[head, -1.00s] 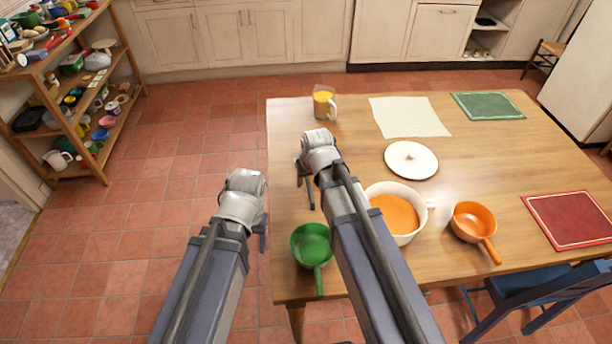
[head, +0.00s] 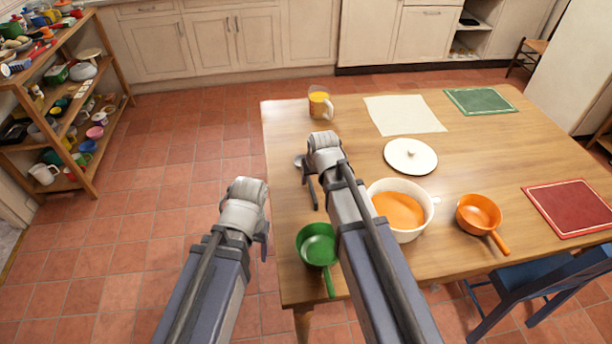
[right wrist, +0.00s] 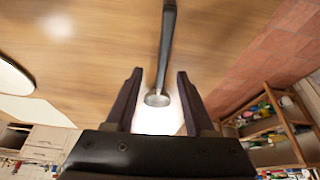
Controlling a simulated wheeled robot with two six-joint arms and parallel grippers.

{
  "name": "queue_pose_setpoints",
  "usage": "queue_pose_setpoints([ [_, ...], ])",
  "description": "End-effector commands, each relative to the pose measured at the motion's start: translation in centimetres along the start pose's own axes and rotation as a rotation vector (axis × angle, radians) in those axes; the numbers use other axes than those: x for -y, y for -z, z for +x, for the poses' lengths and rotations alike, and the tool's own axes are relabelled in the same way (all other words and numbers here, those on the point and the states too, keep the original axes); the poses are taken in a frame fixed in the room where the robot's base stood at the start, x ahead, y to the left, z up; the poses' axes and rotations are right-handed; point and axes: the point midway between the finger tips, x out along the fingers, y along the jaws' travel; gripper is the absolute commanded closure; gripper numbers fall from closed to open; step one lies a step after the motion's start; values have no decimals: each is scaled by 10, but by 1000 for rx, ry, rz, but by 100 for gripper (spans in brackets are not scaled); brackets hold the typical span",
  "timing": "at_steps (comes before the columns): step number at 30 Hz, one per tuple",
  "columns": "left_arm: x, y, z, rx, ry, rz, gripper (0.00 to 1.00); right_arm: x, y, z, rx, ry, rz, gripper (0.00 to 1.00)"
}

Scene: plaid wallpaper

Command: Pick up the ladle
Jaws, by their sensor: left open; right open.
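The ladle (right wrist: 166,45) lies on the wooden table (head: 350,130). In the right wrist view its dark handle runs up the picture and its round metal end sits between my open fingers. In the head view a small silver part of the ladle (head: 298,161) shows just left of my right gripper (head: 312,193); the rest is hidden by that arm. My right gripper (right wrist: 157,90) is open around the ladle, with no clear contact seen. My left gripper (head: 263,243) is open and empty, left of the table edge.
A green pan (head: 317,246), a white pot of orange soup (head: 424,221) and an orange pan (head: 479,214) stand near the right arm. A blue chair (head: 535,285) stands at the front right.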

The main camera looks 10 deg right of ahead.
Motion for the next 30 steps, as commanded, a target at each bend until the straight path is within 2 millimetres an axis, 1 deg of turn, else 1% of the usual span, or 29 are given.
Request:
queue_pose_setpoints([
  [5, -1, 1, 14, 0, 0, 0, 34, 2, -2, 15, 0, 0, -1, 46],
  [13, -4, 3, 46, 0, 0, 1, 34, 4, -2, 49, 0, 0, -1, 46],
  [16, -5, 3, 49, 0, 0, 1, 34, 4, -2, 53, 0, 0, 0, 46],
  [22, -4, 3, 47, 0, 0, 1, 34, 4, -1, 51, 0, 0, 0, 46],
  [23, -4, 3, 47, 0, 0, 1, 34, 4, -1, 51, 0, 0, 0, 47],
  [30, -4, 3, 47, 0, 0, 1, 34, 4, -1, 51, 0, 0, 0, 74],
])
